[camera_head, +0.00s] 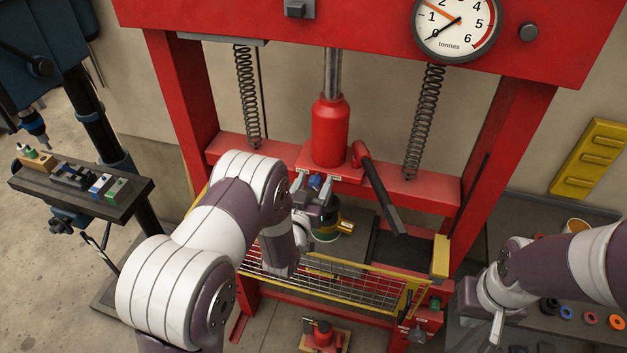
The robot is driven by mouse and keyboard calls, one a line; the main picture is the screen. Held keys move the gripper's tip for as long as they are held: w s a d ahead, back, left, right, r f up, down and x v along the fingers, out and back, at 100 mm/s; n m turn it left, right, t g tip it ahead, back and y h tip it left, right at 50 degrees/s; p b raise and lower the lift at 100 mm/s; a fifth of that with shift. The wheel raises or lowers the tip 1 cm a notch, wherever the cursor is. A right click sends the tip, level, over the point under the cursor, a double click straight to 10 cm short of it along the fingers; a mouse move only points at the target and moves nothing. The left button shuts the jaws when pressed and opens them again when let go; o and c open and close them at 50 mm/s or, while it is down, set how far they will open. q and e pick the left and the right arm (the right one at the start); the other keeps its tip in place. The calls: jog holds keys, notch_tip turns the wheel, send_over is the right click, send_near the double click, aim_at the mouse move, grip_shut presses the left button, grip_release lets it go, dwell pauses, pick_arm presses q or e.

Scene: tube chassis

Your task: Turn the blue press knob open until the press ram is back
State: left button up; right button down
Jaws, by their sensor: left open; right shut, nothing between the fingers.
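The blue press knob (316,182) is a small knob at the front of the red jack's base. The red bottle jack (330,132) stands upright on the press crossbeam. The shiny press ram (333,74) shows above it, extended up to the top beam. My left gripper (314,188) is open with its fingers at the knob, one on each side as far as I can tell; the wrist hides part of this spot. My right gripper (496,330) is shut and empty at the lower right, away from the press knob.
A black pump lever (378,190) slants down right of the jack. Coil springs (247,95) hang on both sides. A yellow-framed mesh guard (335,276) is below my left arm. The gauge (455,24) is above. Coloured rings (590,318) lie at the lower right.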

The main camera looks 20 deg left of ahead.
pick_arm(q)
jog(key=shift+w, duration=0.1)
jog(key=c, duration=1)
jog(key=shift+f+n+b, duration=0.25)
jog(key=shift+n+b, duration=0.15)
jog(key=shift+b, duration=0.35)
jog(key=shift+c, duration=0.2)
jog(key=shift+r, duration=0.25)
jog(key=o, duration=1)
jog(key=shift+o, duration=0.2)
jog(key=shift+s, duration=0.25)
jog(key=s+b, duration=0.3)
jog(key=s, duration=0.9)
jog(key=shift+s+a, duration=0.15)
jog(key=shift+a, duration=0.2)
